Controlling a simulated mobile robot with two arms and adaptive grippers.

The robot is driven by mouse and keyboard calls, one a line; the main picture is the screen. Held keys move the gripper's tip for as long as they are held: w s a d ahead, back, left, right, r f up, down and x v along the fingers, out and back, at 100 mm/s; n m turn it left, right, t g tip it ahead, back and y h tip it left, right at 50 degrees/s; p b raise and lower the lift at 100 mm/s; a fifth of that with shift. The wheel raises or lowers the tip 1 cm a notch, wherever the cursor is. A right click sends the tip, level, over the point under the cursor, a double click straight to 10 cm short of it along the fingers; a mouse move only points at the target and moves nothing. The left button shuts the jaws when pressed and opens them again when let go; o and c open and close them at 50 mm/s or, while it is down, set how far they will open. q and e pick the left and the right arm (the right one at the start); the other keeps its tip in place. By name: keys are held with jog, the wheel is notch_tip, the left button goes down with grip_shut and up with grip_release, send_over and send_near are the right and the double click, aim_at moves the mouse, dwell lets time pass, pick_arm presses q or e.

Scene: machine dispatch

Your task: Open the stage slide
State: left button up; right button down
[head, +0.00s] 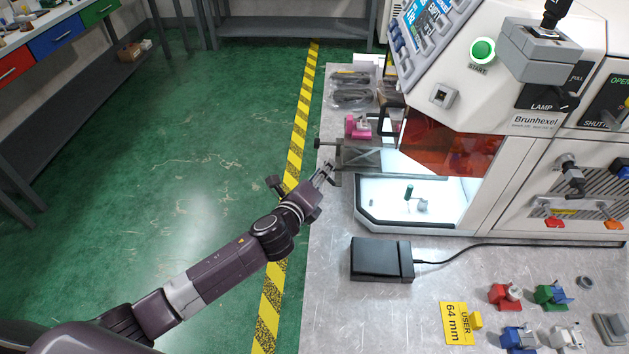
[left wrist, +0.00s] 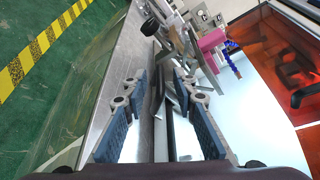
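The stage slide (head: 362,156) looks like the grey metal plate at the left side of the white machine, with a dark knob (head: 318,143) on its left end. A pink block (head: 358,127) is by its back edge. My left gripper (head: 326,174) is just in front of the slide's left end. In the left wrist view its two blue-grey fingers (left wrist: 162,82) are apart, with nothing clearly held between them. The dark knob (left wrist: 150,27) and the pink block (left wrist: 212,40) lie beyond the fingertips. Contact with the slide cannot be told. My right gripper is not in view.
The machine (head: 520,120) has an amber window (head: 434,148) above a lit white tray (head: 385,216). A black box (head: 381,260) lies in front with a cable. Several coloured small parts sit at the front right. The green floor is clear at left.

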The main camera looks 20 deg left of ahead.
pick_arm(q)
jog(key=v, duration=1.1)
jog(key=shift+s, duration=0.2)
jog(key=shift+a, duration=0.1)
jog(key=s+a+f+n+g+y, duration=0.1)
jog(key=s+a+f+n+g, duration=0.2)
jog(key=f, duration=0.9)
jog(key=s+a+f+n+g+y, duration=0.1)
jog(key=s+a+f+n+g, duration=0.25)
jog(key=f, duration=0.75)
jog(key=s+a+f+n+g+y, duration=0.1)
jog(key=s+a+f+n, duration=0.3)
jog(key=f, duration=0.8)
jog(key=s+f+n+g, duration=0.3)
jog(key=s+f+n, duration=0.4)
jog(key=s+f, duration=0.7)
jog(key=s+d+f+n+g, duration=0.1)
jog(key=s+f+n+g, duration=0.1)
jog(key=s, duration=0.9)
jog(key=s+d+f+n+g, duration=0.1)
jog(key=s+f+n, duration=0.3)
jog(key=s, duration=0.7)
jog(key=shift+s+d+g+h, duration=0.15)
jog(key=shift+d+g+h, duration=0.25)
jog(key=shift+d, duration=0.35)
